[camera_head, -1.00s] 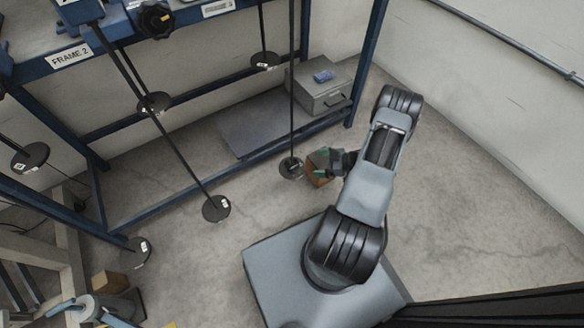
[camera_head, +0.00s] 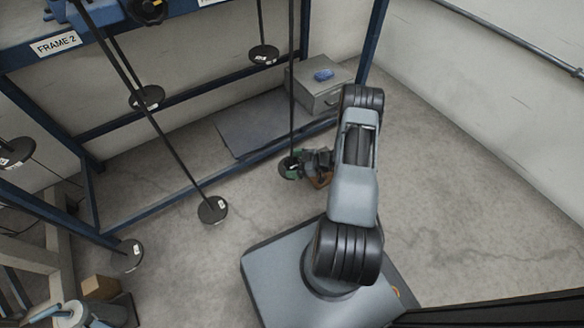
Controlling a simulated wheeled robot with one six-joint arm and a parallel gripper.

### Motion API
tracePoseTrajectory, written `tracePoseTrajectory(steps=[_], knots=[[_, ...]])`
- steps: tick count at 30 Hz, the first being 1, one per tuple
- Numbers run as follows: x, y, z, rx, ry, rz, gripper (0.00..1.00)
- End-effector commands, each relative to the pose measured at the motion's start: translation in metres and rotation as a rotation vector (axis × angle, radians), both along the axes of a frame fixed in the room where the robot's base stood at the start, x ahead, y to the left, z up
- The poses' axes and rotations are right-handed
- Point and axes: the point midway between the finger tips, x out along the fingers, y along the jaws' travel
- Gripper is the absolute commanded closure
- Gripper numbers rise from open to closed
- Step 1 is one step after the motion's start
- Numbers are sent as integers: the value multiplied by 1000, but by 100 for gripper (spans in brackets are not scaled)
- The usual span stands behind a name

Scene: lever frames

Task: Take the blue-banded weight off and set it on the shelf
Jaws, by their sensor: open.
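My gripper (camera_head: 294,168) is open at the lower end of the vertical hanging rod (camera_head: 291,95). Its green finger parts overlap the dark round weight there, and the weight is mostly hidden. I cannot tell whether the fingers touch it. No blue band can be made out on any weight at this size. A grey flat shelf (camera_head: 243,135) lies low inside the blue frame, behind and left of my gripper.
Other dark disc weights hang at the lower left (camera_head: 213,210), on the left (camera_head: 147,97) and behind (camera_head: 264,54). A grey box (camera_head: 318,92) with a blue item on top (camera_head: 323,75) stands at the shelf's right end. The blue frame post (camera_head: 371,45) rises beside it. Floor on the right is clear.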

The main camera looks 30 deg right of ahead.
Motion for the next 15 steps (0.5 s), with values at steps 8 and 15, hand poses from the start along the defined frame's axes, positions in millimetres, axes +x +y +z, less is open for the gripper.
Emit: tracePoseTrajectory(steps=[8, 15], knots=[[1, 1, 0, 0, 0, -1, 7], [1, 1, 0, 0, 0, -1, 30]])
